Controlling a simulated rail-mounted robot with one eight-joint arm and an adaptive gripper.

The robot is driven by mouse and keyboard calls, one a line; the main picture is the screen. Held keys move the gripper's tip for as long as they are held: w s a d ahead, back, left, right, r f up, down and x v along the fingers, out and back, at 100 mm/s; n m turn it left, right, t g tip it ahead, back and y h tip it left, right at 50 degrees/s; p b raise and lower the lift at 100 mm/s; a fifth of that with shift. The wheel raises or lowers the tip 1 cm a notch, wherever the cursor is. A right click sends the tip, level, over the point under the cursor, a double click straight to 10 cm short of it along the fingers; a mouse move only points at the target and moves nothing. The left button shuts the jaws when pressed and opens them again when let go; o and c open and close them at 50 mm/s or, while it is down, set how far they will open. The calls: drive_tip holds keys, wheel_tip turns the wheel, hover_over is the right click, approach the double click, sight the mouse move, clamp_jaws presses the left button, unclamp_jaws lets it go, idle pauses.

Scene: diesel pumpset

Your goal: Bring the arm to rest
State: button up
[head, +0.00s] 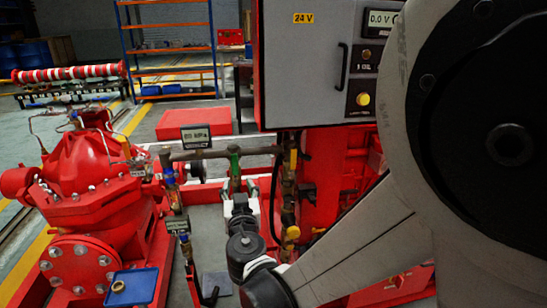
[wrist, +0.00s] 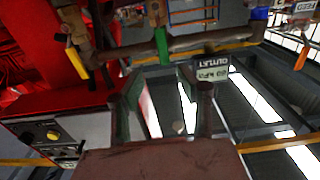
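My gripper (head: 240,190) is at the lower middle of the head view, just in front of a green valve handle (head: 234,162) on a horizontal pipe. In the wrist view, which looks upside down, the two fingers of my gripper (wrist: 162,98) stand apart with nothing held between them. The green handle shows beyond the fingertips in that view (wrist: 162,45). It appears clear of the fingers, but the exact gap is hard to judge. My arm links fill the right of the head view and hide what is behind them.
A grey control panel (head: 285,77) stands above and right of the gripper. A pressure gauge display (head: 196,138) and a yellow-handled valve (head: 293,160) flank the pipe. A red pump (head: 85,180) and a blue tray (head: 128,288) are at left. Shelving (head: 168,48) stands behind.

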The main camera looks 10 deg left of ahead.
drive_tip(key=w+d+r+m+g+h+p, duration=0.1)
drive_tip(key=d+r+m+h+p, duration=0.35)
drive_tip(key=d, duration=1.05)
drive_tip(key=s+d+r+g+h+p, duration=0.1)
drive_tip(key=s+d+r+g+h, duration=0.2)
drive_tip(key=d, duration=0.6)
drive_tip(key=s+d+r+g+p, duration=0.1)
drive_tip(key=s+d+r+g, duration=0.1)
drive_tip(key=s+d, duration=0.45)
drive_tip(key=s+d+g+y+p, duration=0.1)
drive_tip(key=s+d+g+p, duration=0.1)
drive_tip(key=s, duration=0.6)
drive_tip(key=s+d+n+g+y+p, duration=0.1)
drive_tip(key=s+d+g+p, duration=0.1)
drive_tip(key=s+d, duration=0.2)
drive_tip(key=s, duration=0.3)
drive_tip(key=shift+s+d+r+p, duration=0.25)
drive_tip(key=shift+s+d+p, duration=0.05)
drive_tip(key=shift+s+d, duration=0.05)
drive_tip(key=shift+w, duration=0.1)
